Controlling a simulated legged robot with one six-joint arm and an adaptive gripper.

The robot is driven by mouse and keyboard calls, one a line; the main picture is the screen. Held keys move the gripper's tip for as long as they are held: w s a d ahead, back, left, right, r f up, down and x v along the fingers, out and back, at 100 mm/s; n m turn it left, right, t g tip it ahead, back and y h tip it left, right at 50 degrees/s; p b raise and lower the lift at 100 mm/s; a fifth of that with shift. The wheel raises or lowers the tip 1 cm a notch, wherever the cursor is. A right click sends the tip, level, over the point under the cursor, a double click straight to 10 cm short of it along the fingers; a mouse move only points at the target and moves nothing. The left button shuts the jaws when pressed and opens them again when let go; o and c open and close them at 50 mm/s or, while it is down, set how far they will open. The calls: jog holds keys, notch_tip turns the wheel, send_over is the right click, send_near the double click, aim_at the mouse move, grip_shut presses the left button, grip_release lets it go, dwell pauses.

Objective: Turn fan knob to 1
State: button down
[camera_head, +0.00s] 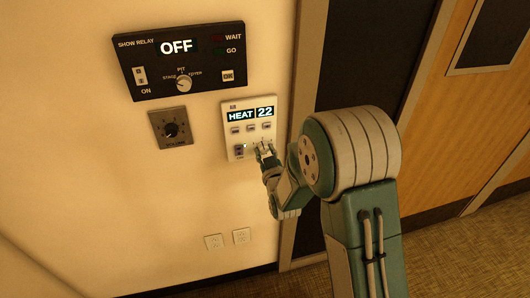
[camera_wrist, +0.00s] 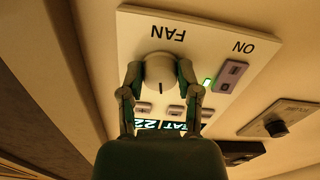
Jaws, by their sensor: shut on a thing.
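The fan knob (camera_wrist: 160,72) is a pale round dial on the white control panel, seen upside down in the wrist view beside the FAN lettering. A dark pointer line on it faces down in that view. No position numbers can be read. My gripper (camera_wrist: 160,70) is shut on the knob, one finger on each side. In the head view my gripper (camera_head: 264,150) is at the lower right of the panel (camera_head: 231,136) and hides the knob. The panel display (camera_head: 250,114) reads HEAT 22.
A lit switch (camera_wrist: 231,77) marked ON sits beside the knob. A volume dial plate (camera_head: 163,128) is left of the panel, and a black SHOW RELAY box (camera_head: 150,58) reading OFF is above.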

jog(key=n, duration=0.4)
jog(key=shift+n, duration=0.4)
jog(key=n, duration=0.4)
jog(key=shift+r+n, duration=0.1)
jog(key=shift+n, duration=0.2)
jog(key=shift+c, duration=1.5)
grip_release()
jog(key=shift+a, duration=0.1)
jog(key=v, duration=1.1)
jog(key=shift+s, duration=0.4)
